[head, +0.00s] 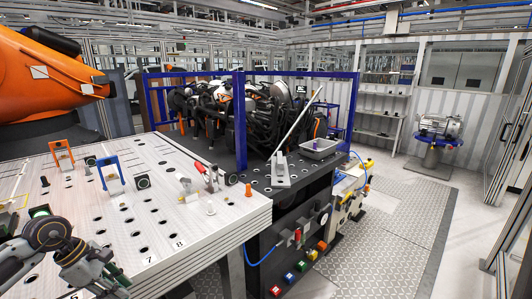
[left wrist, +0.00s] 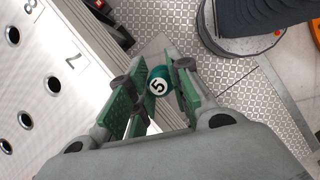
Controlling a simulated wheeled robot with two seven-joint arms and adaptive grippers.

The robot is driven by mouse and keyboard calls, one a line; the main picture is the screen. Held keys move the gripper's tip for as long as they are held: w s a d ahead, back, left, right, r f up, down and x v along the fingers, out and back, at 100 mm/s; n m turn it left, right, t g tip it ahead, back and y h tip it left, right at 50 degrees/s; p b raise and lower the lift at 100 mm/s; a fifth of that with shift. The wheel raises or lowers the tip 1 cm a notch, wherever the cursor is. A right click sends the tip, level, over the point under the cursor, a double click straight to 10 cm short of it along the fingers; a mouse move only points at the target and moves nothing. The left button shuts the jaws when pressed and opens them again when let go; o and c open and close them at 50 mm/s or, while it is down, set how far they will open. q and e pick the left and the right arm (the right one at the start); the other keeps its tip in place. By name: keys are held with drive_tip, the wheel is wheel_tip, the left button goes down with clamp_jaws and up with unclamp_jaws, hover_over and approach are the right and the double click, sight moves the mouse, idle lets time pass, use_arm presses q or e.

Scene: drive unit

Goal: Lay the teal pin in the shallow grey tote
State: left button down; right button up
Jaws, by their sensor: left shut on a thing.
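The teal pin (left wrist: 163,73) shows in the left wrist view with its white end, marked 5, facing the camera. My left gripper (left wrist: 153,74) is shut on it, with a green finger pad on either side. The pin's far end is hidden. In the head view my left arm (head: 72,252) is at the lower left, by the near edge of the white table; the pin cannot be made out there. The shallow grey tote (head: 321,154) stands on the dark bench beyond the table, well to the right of my left arm. My right gripper is not in view.
The white perforated table (head: 120,215) carries blue and orange brackets and small parts. A grey angled bracket (head: 281,171) with a tilted rod stands left of the tote. Blue posts (head: 240,120) frame the dark drive unit. An orange robot arm (head: 45,75) is at upper left.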

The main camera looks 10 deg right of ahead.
use_arm(q)
drive_tip(key=s+d+f+m+g+y, duration=0.1)
drive_tip(key=d+f+m+g+y, duration=0.1)
drive_tip(key=f+m, duration=0.4)
drive_tip(key=s+d+f+m+g+y, duration=0.1)
drive_tip(key=d+f+m+g+y, duration=0.1)
drive_tip(key=f+m, duration=0.5)
drive_tip(key=shift+s+d+m+g+y, duration=0.4)
drive_tip(key=shift+d+m, duration=0.95)
drive_tip(key=shift+m, duration=1.85)
